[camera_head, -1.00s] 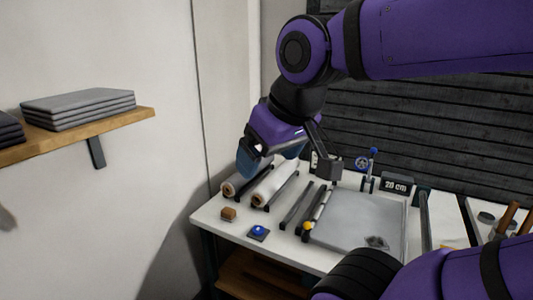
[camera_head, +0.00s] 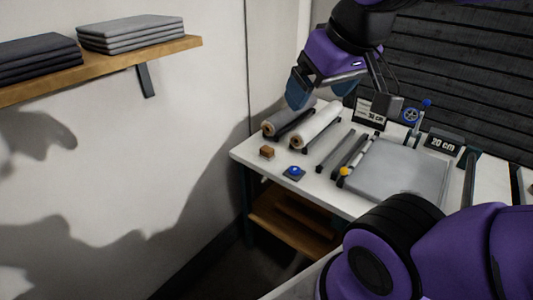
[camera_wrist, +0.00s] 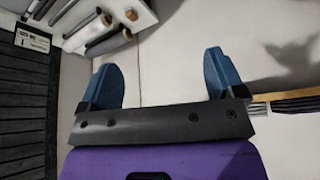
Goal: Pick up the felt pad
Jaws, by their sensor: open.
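I cannot tell for certain which thing is the felt pad. A small brown block (camera_head: 267,152) lies near the left end of the white table. A dark square with a blue round top (camera_head: 294,173) lies to its right, near the front edge. My gripper (camera_head: 320,88) hangs above the rolls at the table's back left, with its blue fingers apart and nothing between them. In the wrist view the open gripper (camera_wrist: 165,78) faces the bare pale wall, and a small brown thing (camera_wrist: 131,14) shows at the top.
A grey roll (camera_head: 289,118) and a white roll (camera_head: 318,126) lie on the table (camera_head: 325,187). A grey plate (camera_head: 400,172) is to the right, with dark bars beside it. A wooden shelf (camera_head: 110,68) on the wall holds grey folded stacks (camera_head: 130,33).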

